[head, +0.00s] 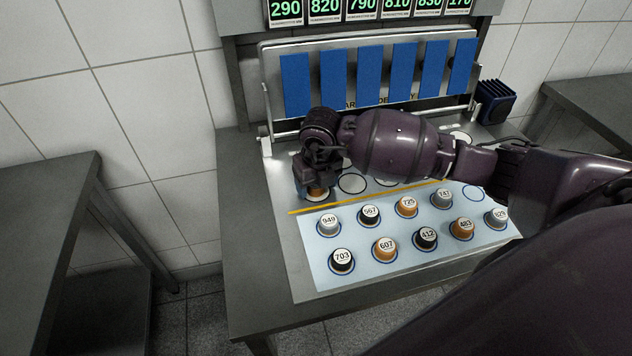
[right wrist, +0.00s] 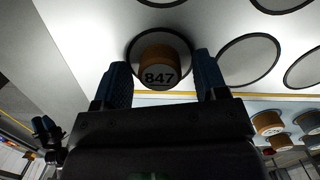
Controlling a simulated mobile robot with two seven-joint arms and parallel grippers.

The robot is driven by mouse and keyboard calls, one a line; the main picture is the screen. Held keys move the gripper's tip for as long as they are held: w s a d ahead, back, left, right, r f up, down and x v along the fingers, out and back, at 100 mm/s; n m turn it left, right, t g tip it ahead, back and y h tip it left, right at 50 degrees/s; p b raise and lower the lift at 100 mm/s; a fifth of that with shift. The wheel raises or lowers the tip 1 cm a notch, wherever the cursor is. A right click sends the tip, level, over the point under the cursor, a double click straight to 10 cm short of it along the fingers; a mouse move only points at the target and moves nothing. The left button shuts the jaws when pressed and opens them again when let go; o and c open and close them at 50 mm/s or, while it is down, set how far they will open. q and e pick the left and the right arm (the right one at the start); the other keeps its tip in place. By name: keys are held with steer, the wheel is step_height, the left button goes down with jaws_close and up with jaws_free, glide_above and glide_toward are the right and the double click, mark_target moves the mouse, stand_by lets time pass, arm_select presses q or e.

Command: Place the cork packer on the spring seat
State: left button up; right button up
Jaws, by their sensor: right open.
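A cork-brown capped piece labelled 847 (right wrist: 158,65) sits upright inside a dark ring (right wrist: 189,85) on the pale panel in the right wrist view. In the head view it shows as a small brown patch (head: 318,191) below my right gripper (head: 316,180). My right gripper is open, with one blue fingertip on each side of the piece in the right wrist view (right wrist: 162,72). Gaps show between the fingers and the piece. I cannot tell which ring is the spring seat.
Several numbered pieces, such as brown 607 (head: 385,248) and black 703 (head: 342,260), stand on the light blue front sheet. A yellow line (head: 300,212) separates them from the ring row. An empty ring (head: 352,184) lies beside the piece. Blue panels (head: 334,78) stand behind.

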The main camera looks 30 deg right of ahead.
steer(key=shift+r, duration=0.3)
step_height(320, 180, up, 12)
steer(key=s+p, duration=0.1)
steer(key=shift+s+f, duration=0.2)
steer(key=shift+s, duration=0.05)
stand_by(0.3)
